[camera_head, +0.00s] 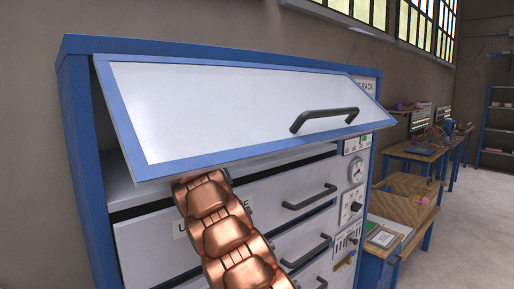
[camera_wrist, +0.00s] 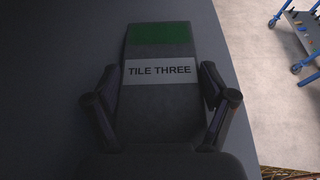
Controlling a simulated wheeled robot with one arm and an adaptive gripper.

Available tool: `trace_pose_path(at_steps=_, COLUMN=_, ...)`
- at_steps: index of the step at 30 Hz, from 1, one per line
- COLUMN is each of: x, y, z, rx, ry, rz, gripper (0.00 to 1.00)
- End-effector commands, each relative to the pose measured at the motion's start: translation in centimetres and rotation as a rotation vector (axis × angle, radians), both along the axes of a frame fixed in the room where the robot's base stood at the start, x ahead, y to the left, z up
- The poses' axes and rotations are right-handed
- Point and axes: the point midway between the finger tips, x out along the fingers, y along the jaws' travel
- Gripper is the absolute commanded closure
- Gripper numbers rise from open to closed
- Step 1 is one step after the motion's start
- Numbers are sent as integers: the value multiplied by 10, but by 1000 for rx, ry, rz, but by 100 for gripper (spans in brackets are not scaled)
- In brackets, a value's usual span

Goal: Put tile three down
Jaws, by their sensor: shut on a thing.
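Tile three (camera_wrist: 160,95) is a dark slab with a green patch at its far end and a white label reading "TILE THREE", seen in the wrist view. My gripper (camera_wrist: 157,74) has one finger on each side of the tile and is shut on it. A plain dark grey surface (camera_wrist: 50,60) lies beneath and left of the tile. I cannot tell whether the tile touches it. In the head view my copper arm goes up under the raised flap door (camera_head: 220,105) of a blue and white cabinet. The flap hides my gripper and the tile there.
Below the flap are several drawers with dark handles (camera_head: 308,197). A panel with gauges (camera_head: 356,170) is at the cabinet's right side. Wooden workbenches (camera_head: 410,152) stand further right. The wrist view shows a blue cart (camera_wrist: 300,35) on pale floor.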

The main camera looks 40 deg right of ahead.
Motion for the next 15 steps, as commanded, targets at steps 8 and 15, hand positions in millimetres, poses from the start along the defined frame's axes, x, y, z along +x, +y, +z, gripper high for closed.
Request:
trace_pose_path(at_steps=8, x=0, y=1, z=0, rx=-2, ry=-2, rz=1, gripper=84)
trace_pose_path(at_steps=15, x=1, y=1, z=-1, rx=-1, ry=-1, rz=3, gripper=5)
